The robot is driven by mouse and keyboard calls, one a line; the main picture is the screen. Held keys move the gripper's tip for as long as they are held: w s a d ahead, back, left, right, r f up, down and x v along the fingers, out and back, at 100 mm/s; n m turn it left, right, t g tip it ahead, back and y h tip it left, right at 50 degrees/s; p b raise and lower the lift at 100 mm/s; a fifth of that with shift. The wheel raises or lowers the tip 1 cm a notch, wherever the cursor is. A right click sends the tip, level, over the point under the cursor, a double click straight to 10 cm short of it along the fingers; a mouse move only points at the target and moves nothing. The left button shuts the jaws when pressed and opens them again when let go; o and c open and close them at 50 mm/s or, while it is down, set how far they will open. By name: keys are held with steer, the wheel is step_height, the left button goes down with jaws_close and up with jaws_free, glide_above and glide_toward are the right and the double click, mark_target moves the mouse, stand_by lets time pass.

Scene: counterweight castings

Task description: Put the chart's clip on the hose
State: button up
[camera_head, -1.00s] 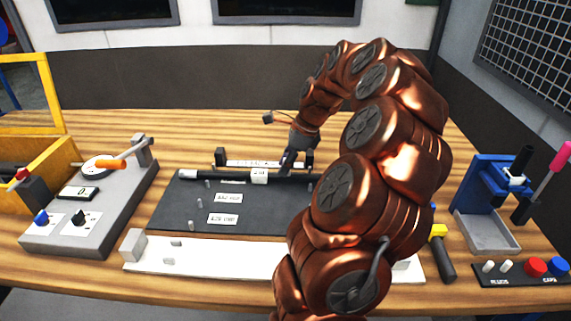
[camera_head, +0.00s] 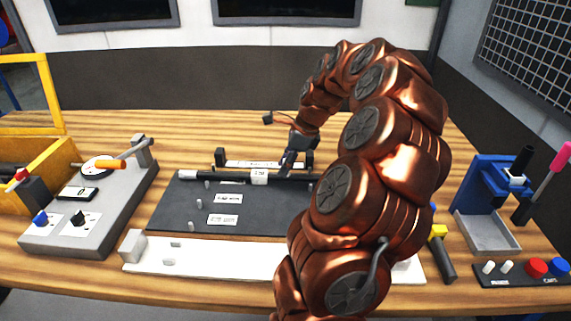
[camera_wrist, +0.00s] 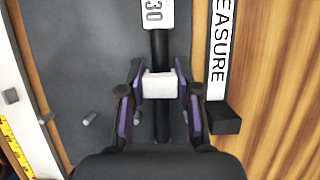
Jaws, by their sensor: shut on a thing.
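My gripper (camera_wrist: 160,88) is shut on a small white clip (camera_wrist: 160,84), one finger on either side of it. The clip sits across the line of the black hose (camera_wrist: 161,48) in the wrist view. I cannot tell whether it is pressed onto the hose or just above it. The hose lies along the dark mat and also shows in the head view (camera_head: 215,177). A white tag marked "30" (camera_wrist: 153,12) is on the hose ahead of the clip. In the head view my gripper (camera_head: 287,166) is at the hose, right of the tag, and the clip is hidden. I make out no chart.
A white strip marked "MEASURE" (camera_wrist: 218,55) with a dark end block (camera_wrist: 222,118) runs beside the hose. Short grey pegs (camera_wrist: 90,118) stand on the dark mat (camera_head: 180,215). A grey test unit (camera_head: 90,230) is left, a blue press (camera_head: 490,190) right. A white board lies in front.

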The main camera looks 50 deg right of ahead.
steer(key=shift+f+b, duration=0.7)
steer(key=shift+f, duration=0.6)
stand_by(1.0)
steer(key=o, duration=0.8)
steer(key=shift+o, duration=0.2)
steer(key=shift+r+p, duration=1.25)
steer(key=shift+r, duration=2.25)
